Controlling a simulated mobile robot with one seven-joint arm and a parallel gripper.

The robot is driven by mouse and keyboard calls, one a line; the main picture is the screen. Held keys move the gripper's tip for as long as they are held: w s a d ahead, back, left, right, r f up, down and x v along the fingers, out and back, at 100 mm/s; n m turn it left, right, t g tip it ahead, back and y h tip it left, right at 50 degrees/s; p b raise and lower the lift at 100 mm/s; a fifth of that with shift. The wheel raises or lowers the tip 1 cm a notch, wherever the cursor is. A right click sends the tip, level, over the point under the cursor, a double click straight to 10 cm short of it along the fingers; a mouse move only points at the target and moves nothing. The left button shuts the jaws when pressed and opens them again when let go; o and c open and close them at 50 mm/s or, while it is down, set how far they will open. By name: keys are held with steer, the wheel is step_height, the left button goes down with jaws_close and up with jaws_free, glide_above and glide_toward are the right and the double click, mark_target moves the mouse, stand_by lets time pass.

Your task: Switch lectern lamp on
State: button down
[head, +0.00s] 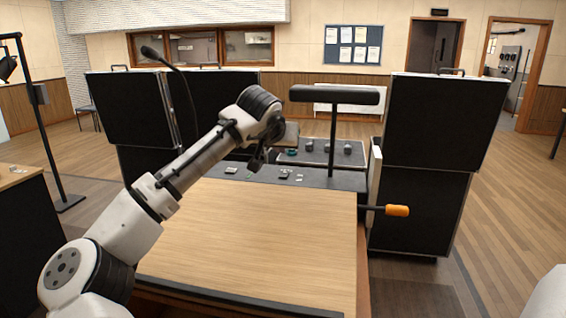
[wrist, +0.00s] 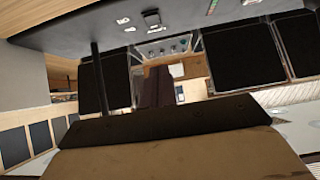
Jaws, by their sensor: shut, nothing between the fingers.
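The lectern (head: 270,235) has a sloped wooden top with a dark strip (head: 315,180) along its far edge. Small switches and plates sit on this strip, including one near the middle (head: 284,174) and one further left (head: 232,170). Which one works the lamp cannot be told. The black bar-shaped lamp (head: 334,95) stands on a thin post and shows no clear glow. My gripper (head: 256,166) is shut and empty over the strip's left part; whether it touches anything is unclear. In the wrist view, the strip (wrist: 60,38) with its switches (wrist: 152,18) runs along the top.
A gooseneck microphone (head: 150,52) rises behind my arm. An orange-handled lever (head: 397,211) sticks out at the lectern's right. Black cases (head: 440,120) stand on both sides, and a panel with round knobs (head: 322,148) lies beyond the strip. The wooden top is clear.

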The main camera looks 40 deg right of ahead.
mark_target(285, 175)
steer(key=p+x, duration=0.1)
steer(key=x, duration=0.4)
steer(key=shift+w+f, duration=0.1)
steer(key=shift+f, duration=0.05)
step_height(285, 175, down, 2)
steer(key=shift+d+f+p, duration=0.1)
steer(key=shift+p, duration=0.45)
steer(key=shift+f, duration=0.7)
steer(key=shift+d, duration=0.1)
steer(key=shift+s+d, duration=0.3)
steer(key=shift+d, duration=0.25)
steer(key=shift+w+a+f+p, duration=0.2)
steer(key=shift+w+a+p, duration=0.1)
steer(key=shift+w+p, duration=0.1)
steer(key=shift+r, duration=0.1)
